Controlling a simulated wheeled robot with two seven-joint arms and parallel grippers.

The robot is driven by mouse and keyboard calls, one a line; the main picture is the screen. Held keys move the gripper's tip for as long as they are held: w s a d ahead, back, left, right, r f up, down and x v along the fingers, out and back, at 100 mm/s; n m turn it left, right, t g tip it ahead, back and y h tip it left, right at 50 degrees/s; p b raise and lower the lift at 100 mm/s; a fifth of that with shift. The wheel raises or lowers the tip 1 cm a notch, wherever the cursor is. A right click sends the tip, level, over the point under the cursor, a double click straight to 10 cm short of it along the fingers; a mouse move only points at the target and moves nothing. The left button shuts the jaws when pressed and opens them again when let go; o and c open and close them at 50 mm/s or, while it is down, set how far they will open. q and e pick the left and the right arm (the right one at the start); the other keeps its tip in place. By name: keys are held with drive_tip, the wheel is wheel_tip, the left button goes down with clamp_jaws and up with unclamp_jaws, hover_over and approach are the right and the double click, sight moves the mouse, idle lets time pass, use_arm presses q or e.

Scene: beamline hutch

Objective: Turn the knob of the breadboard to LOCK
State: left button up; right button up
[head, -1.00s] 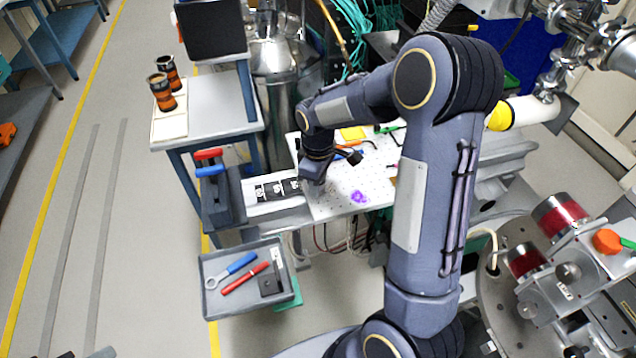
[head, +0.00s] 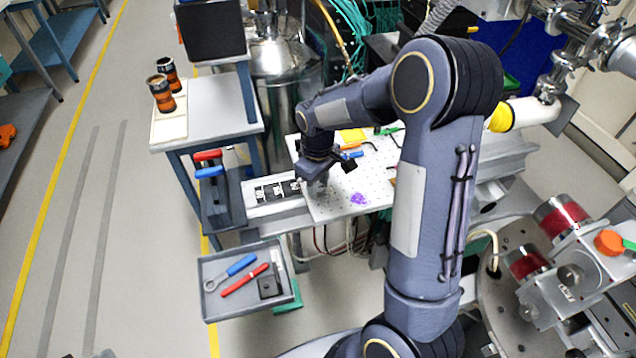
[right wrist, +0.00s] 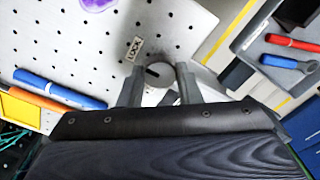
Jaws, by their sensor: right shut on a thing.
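The breadboard (head: 335,203) is a white, perforated plate in the middle of the head view and also fills the upper left of the right wrist view (right wrist: 60,45). Its knob (right wrist: 160,75) is small, round and pale with a short dark mark slanting to the upper left. A LOCK label (right wrist: 134,48) lies just above and left of the knob. My right gripper (head: 312,183) is low over the breadboard's left edge and hides the knob in the head view. In the right wrist view its two fingers (right wrist: 159,88) are closed on the knob's sides. My left gripper is not seen.
A blue pen (right wrist: 32,80), a yellow note (head: 352,134) and a purple stain (head: 358,198) lie on the breadboard. A grey tray (head: 210,301) with a blue wrench and red tool stands at the lower left. A stand with red and blue handles (head: 210,172) is beside the rail.

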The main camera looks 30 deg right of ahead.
sight(318, 187)
drive_tip(key=o, duration=1)
drive_tip(key=shift+r, duration=0.15)
wheel_tip(318, 187, up, 7)
drive_tip(key=shift+r, duration=0.3)
